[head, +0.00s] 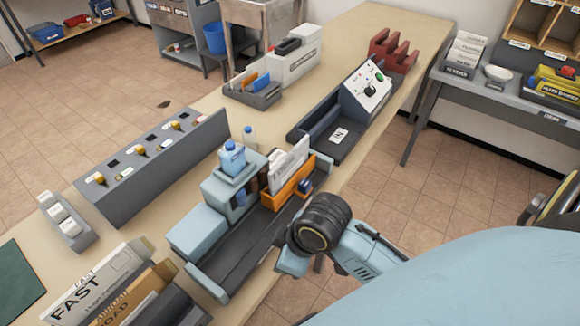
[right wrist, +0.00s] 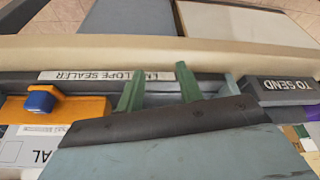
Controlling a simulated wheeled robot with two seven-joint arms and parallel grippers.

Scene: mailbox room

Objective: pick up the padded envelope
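I cannot pick out a padded envelope for certain in either view. White envelopes (head: 288,162) stand in an orange holder (head: 292,190) on the envelope sealer (head: 250,245) in the head view. My right gripper (right wrist: 158,88) shows green fingers spread apart with nothing between them, in front of the sealer's label strip (right wrist: 85,76). The orange holder with a blue knob (right wrist: 40,100) is left of the fingers in the wrist view. In the head view my right forearm hides the fingers. My left gripper is not in view.
At the lower left stand a white "FAST" folder (head: 85,292) and a brown one (head: 135,297). A grey block (head: 150,165) with several knobs lies behind the sealer. A dark bin marked "TO SEND" (right wrist: 285,90) is to the right in the wrist view. Bare tabletop (head: 350,35) shows at the back.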

